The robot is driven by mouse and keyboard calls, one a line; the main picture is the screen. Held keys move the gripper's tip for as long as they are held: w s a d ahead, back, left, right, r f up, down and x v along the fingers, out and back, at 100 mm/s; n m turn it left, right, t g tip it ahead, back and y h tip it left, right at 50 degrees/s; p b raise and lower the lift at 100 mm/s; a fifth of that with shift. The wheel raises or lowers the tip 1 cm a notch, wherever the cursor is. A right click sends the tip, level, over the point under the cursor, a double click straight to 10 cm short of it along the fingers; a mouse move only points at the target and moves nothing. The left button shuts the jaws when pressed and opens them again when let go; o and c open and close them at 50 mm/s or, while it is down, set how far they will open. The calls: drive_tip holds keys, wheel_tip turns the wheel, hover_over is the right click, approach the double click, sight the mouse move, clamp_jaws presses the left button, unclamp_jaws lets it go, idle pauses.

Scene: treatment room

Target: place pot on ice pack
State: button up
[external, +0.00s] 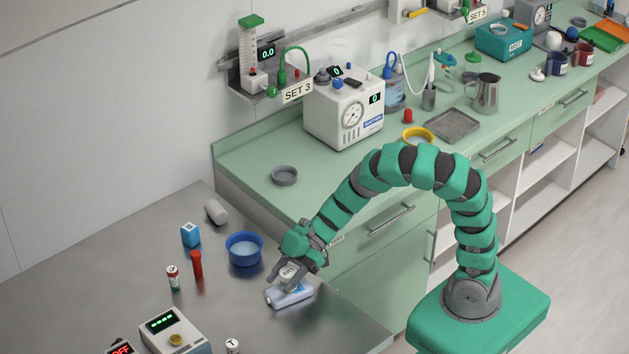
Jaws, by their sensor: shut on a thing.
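My gripper (290,278) is shut on a small pale pot (290,271) over the metal table. The fingers cover part of the pot. The ice pack (287,297), a pale blue and white flat block, lies on the table directly below the pot. The pot is at or just above the ice pack's back edge in this view. I cannot tell whether the two touch.
A blue bowl (244,249) stands left of my gripper. A red tube (196,264), a small vial (173,276), a blue box (190,235) and a lying grey cylinder (216,211) are further left. A display device (176,332) is at the front. The table's right front is bare.

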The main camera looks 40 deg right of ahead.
drive_tip(key=o, duration=1)
drive_tip(key=shift+c, duration=0.2)
drive_tip(key=shift+w+d+r, duration=0.1)
drive_tip(key=shift+d+r, duration=0.15)
drive_tip(key=shift+d, duration=0.05)
drive_tip(key=p+v, duration=0.3)
drive_tip(key=v, duration=0.8)
drive_tip(key=shift+d, duration=0.15)
